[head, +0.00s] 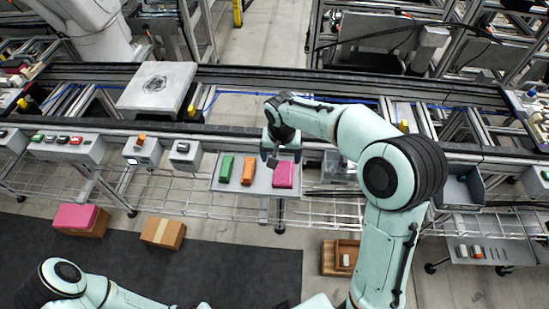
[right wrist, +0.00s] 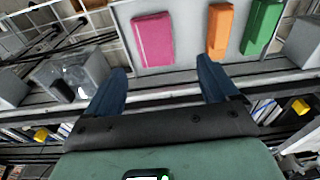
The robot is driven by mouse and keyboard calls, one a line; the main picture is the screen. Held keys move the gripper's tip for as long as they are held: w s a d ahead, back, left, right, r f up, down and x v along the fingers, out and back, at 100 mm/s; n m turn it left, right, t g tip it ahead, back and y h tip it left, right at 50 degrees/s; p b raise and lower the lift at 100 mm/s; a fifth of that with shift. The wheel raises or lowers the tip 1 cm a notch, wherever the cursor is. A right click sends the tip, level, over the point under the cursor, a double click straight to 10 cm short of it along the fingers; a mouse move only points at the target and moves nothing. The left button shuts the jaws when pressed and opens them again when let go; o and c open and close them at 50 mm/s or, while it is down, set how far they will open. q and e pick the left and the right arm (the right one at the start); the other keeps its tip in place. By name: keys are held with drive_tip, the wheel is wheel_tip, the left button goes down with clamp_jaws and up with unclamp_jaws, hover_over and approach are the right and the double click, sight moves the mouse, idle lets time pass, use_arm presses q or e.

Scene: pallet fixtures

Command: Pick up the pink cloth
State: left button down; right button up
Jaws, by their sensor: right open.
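The pink cloth (head: 284,174) lies at the right end of a light grey tray (head: 262,188) mounted at the front of the conveyor line. It also shows in the right wrist view (right wrist: 153,40) as a flat pink rectangle. My right gripper (head: 271,161) is over the back of the tray, a little left of the cloth in the head view. In the right wrist view its two dark blue fingers (right wrist: 162,82) are spread apart with nothing between them, and the cloth lies beyond their tips. My left arm is at the lower left of the head view; its gripper cannot be made out.
A green block (head: 226,168) and an orange block (head: 248,170) lie on the same tray, left of the cloth. A clear grey bin (head: 338,167) stands right of the tray. Cardboard boxes (head: 163,232) sit on the floor. Wire racks run along the front.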

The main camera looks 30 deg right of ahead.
drive_tip(key=w, duration=0.1)
approach(283, 172)
drive_tip(key=shift+s+a, duration=0.1)
drive_tip(key=shift+s, duration=0.35)
drive_tip(key=f, duration=0.2)
drive_tip(key=shift+w+f, duration=0.45)
drive_tip(key=shift+f, duration=0.2)
drive_tip(key=f, duration=0.5)
drive_tip(key=shift+w+d+f, duration=0.1)
drive_tip(key=shift+w+d, duration=0.25)
drive_tip(key=shift+w, duration=0.05)
use_arm(q)
drive_tip(key=shift+w+d+r, duration=0.1)
drive_tip(key=shift+d+r, duration=0.05)
drive_tip(key=shift+d, duration=0.1)
use_arm(e)
drive_tip(key=shift+s, duration=0.1)
drive_tip(key=shift+c, duration=1)
drive_tip(key=c, duration=0.6)
